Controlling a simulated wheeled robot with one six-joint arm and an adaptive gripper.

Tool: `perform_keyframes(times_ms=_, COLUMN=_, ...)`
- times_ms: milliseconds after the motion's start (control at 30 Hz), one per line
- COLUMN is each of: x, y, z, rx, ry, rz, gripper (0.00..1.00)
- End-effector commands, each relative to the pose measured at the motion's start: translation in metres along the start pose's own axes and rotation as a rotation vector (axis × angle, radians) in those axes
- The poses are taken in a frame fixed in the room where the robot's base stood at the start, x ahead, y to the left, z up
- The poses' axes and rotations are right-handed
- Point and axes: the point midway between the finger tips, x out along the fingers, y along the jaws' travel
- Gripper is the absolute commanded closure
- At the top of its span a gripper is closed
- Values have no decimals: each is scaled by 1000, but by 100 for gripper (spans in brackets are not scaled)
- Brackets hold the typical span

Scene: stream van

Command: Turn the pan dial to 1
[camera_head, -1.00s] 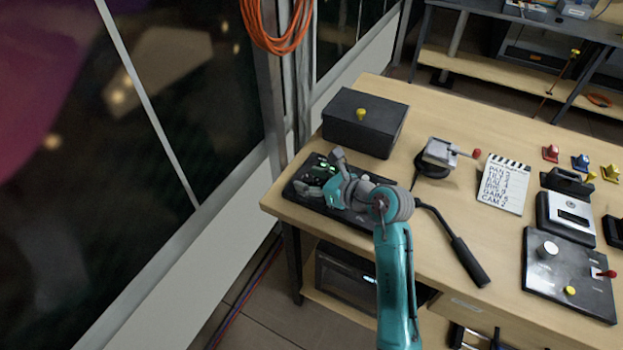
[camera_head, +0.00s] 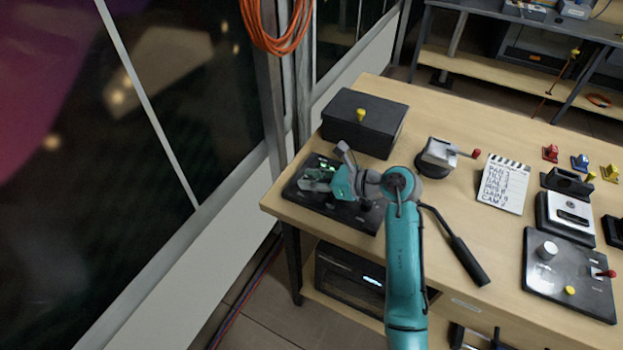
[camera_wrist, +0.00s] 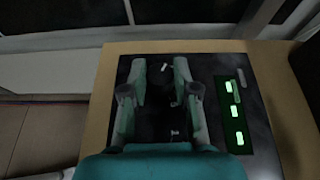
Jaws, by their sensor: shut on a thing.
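The black control panel (camera_head: 348,214) lies at the table's left corner. It also shows in the wrist view (camera_wrist: 262,140), with a green strip of several lit readouts (camera_wrist: 234,111) on its right, too small to read. My gripper (camera_head: 318,180) is low over the panel's left part. In the wrist view my gripper (camera_wrist: 160,72) has its two fingers on either side of a dark dial (camera_wrist: 164,82) with a white pointer mark at its top, and is shut on it. I cannot read a label to tell which dial it is. Part of the panel is hidden by my arm.
A black box (camera_head: 365,125) with a yellow knob stands behind the panel. A grey device with a red-tipped lever (camera_head: 438,155), a written slate (camera_head: 503,185) and a black handle (camera_head: 465,258) are to the right. A window wall borders the left.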

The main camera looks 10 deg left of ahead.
Motion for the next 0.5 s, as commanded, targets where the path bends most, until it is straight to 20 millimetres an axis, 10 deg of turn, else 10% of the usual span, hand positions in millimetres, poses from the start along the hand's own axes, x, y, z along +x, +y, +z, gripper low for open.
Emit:
perform_keyframes(times_ms=267, x=0, y=0, z=0, rx=-1, ry=0, rz=3, gripper=100)
perform_keyframes(times_ms=300, x=0, y=0, z=0, rx=-1, ry=0, rz=3, gripper=61)
perform_keyframes(times_ms=500, x=0, y=0, z=0, rx=-1, ry=0, rz=3, gripper=46)
